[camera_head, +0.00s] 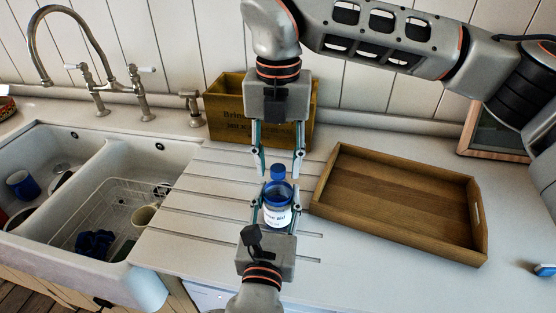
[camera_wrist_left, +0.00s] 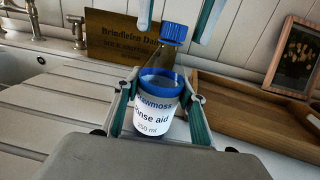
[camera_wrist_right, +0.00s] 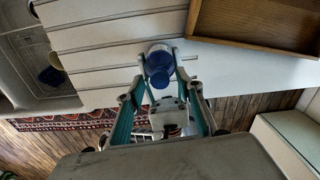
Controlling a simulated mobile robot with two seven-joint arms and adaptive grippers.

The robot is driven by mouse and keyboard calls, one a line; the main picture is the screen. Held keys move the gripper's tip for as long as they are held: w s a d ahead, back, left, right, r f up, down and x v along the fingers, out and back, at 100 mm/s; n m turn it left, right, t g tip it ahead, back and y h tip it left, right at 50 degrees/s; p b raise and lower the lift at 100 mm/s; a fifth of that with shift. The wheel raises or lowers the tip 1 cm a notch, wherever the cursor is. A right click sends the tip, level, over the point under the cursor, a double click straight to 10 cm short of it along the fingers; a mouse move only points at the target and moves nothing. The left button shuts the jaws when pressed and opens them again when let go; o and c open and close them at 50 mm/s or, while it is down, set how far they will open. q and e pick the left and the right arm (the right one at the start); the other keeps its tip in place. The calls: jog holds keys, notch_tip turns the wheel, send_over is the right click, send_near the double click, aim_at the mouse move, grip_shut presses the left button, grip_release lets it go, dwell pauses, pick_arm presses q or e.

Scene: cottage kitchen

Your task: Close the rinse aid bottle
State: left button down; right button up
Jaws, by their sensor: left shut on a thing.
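The rinse aid bottle (camera_head: 277,213) has a white label and stands upright above the drainboard. My left gripper (camera_head: 276,195) comes from the front and is shut on its body; the left wrist view shows the label (camera_wrist_left: 155,113) between the fingers. A blue cap (camera_head: 278,171) is at the top of the bottle; it also shows in the left wrist view (camera_wrist_left: 174,33). I cannot tell how tightly it sits. My right gripper (camera_head: 279,166) points down from above, open, its fingertips either side of the cap with gaps. The cap also shows in the right wrist view (camera_wrist_right: 159,77).
A wooden tray (camera_head: 400,255) lies right of the bottle. A wooden box (camera_head: 225,112) stands behind, near the wall. The double sink (camera_head: 88,150) with dishes is at left. A framed picture (camera_wrist_left: 296,58) stands at the back right. The counter in front of the tray is clear.

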jog(key=shift+r, duration=2.25)
jog(key=shift+c, duration=0.4)
jog(key=n, duration=0.2)
jog(key=r+n, duration=0.1)
jog(key=n, duration=0.3)
jog(key=shift+r, duration=0.4)
jog(key=n, duration=0.2)
jog(key=r+n, duration=0.1)
jog(key=n, duration=0.3)
jog(key=shift+r, duration=0.35)
jog(key=shift+f, duration=0.1)
jog(key=shift+f, duration=3.95)
